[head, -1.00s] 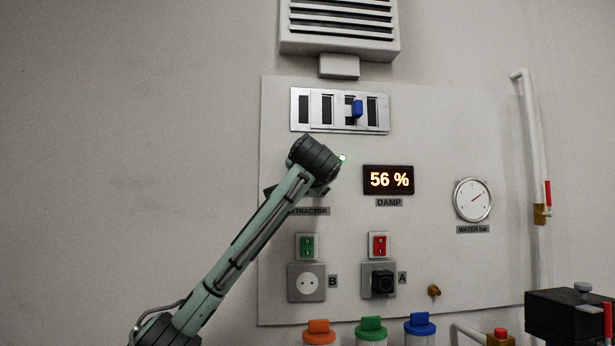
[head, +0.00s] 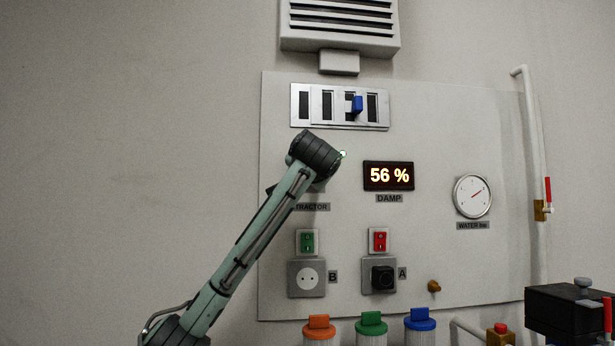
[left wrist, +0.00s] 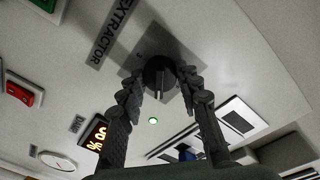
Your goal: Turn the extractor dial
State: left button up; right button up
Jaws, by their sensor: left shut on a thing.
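The extractor dial (left wrist: 159,76) is a dark round knob on the wall panel. In the left wrist view it sits between the two fingertips of my left gripper (left wrist: 162,82), which is shut on it. The label EXTRACTOR (left wrist: 112,30) is beside the dial, and a small lit green lamp (left wrist: 153,120) is near it. In the head view my left arm's wrist hides the dial and the gripper; part of the label (head: 312,207) shows below. The lamp there (head: 343,154) looks pale. My right gripper is not in view.
The panel also holds a DAMP display reading 56 % (head: 388,176), a slotted plate with a blue slider (head: 357,105), a green switch (head: 307,241), a red switch (head: 379,240) and a water gauge (head: 472,196). Orange, green and blue-capped containers stand below.

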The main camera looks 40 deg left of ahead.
pick_arm(q)
jog(key=shift+w+f+n+y+b, duration=0.1)
jog(key=shift+n+y+b, duration=0.2)
jog(key=shift+n+b, duration=1.65)
jog(key=shift+f+n+y+b, duration=0.1)
jog(key=shift+n+y+b, duration=0.15)
jog(key=shift+n, duration=3.4)
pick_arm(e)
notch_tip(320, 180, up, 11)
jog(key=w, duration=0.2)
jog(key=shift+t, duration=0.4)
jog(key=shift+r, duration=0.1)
pick_arm(q)
jog(key=shift+r, duration=0.1)
jog(key=o, duration=1.2)
jog(key=shift+c, duration=0.2)
notch_tip(320, 180, up, 10)
jog(key=shift+d, duration=0.1)
